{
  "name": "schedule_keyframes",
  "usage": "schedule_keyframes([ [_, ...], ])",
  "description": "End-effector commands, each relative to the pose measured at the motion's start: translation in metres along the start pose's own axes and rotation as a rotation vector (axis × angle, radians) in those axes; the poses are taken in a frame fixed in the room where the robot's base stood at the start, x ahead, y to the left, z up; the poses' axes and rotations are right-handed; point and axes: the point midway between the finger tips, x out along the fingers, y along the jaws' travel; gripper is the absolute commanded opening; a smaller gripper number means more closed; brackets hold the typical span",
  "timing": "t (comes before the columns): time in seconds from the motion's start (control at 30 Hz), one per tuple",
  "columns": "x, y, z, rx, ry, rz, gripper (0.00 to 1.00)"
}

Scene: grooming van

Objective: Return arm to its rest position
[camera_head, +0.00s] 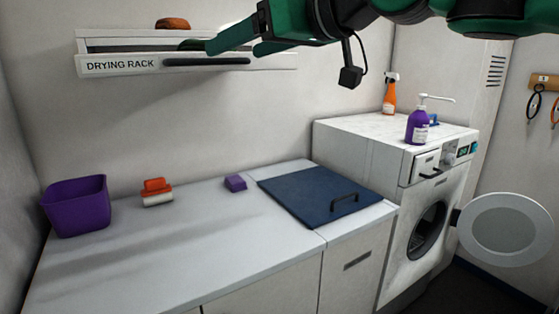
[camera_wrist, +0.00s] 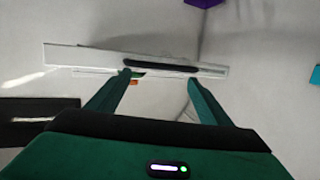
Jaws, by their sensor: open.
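My gripper (camera_head: 232,43) is high up in the head view, in front of the wall shelf labelled DRYING RACK (camera_head: 122,66). It is green, with its two fingers apart and nothing visible between them. My arm runs from the gripper along the top edge to the upper right. In the wrist view my gripper (camera_wrist: 158,93) shows its fingers spread toward the rack's dark handle (camera_wrist: 160,66). I cannot tell whether the fingers touch the rack.
The counter holds a purple bin (camera_head: 75,207), an orange-and-white brush (camera_head: 157,192), a purple block (camera_head: 235,183) and a blue lid with a handle (camera_head: 310,192). The washer (camera_head: 370,150) has its round door (camera_head: 505,230) open. A purple pump bottle (camera_head: 417,127) and orange spray bottle (camera_head: 390,95) stand on it.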

Motion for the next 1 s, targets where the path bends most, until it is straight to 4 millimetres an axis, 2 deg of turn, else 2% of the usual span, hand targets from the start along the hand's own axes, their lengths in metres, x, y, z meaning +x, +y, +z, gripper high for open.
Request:
schedule_keyframes([
  [0.03, -0.002, 0.012, 0.009, 0.009, -0.019, 0.023, 0.73],
  [0.27, -0.016, 0.058, 0.053, 0.055, -0.114, 0.127, 0.73],
  [0.37, -0.025, 0.085, 0.081, 0.087, -0.172, 0.185, 0.73],
  [0.47, -0.043, 0.119, 0.119, 0.137, -0.251, 0.265, 0.73],
  [0.6, -0.081, 0.167, 0.186, 0.233, -0.383, 0.394, 0.73],
  [0.7, -0.115, 0.194, 0.236, 0.313, -0.479, 0.483, 0.73],
  [0.83, -0.167, 0.217, 0.299, 0.432, -0.601, 0.594, 0.73],
  [1.0, -0.241, 0.224, 0.381, 0.617, -0.760, 0.728, 0.73],
])
